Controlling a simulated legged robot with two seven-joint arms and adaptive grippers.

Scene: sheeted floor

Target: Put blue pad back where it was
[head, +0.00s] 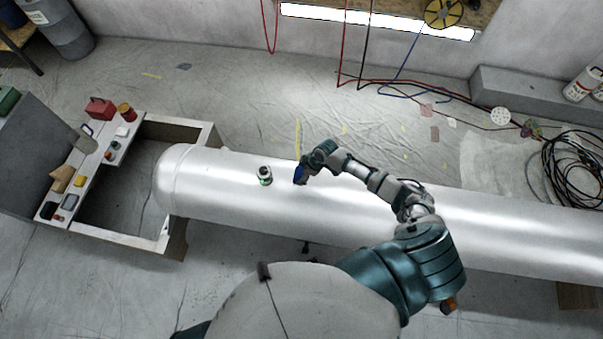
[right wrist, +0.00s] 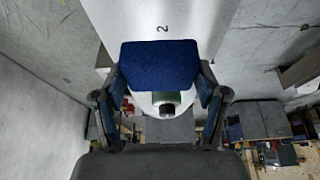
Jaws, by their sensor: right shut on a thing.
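The blue pad (right wrist: 160,66) is held between the two fingers of my right gripper (right wrist: 160,88) in the right wrist view. In the head view the pad (head: 299,175) shows as a small dark blue patch at the tip of my right gripper (head: 304,168), over the silver pipe (head: 370,205). I cannot tell whether the pad touches the pipe. A small white and green device (head: 265,175) stands on the pipe just left of the pad. It also shows behind the pad in the right wrist view (right wrist: 172,104). My left gripper is not in view.
A bench frame (head: 210,135) at the left has a shelf of small items, including a red box (head: 100,108) and a yellow block (head: 80,181). Cables (head: 570,170) lie coiled at the right. The pipe top left of the device is clear.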

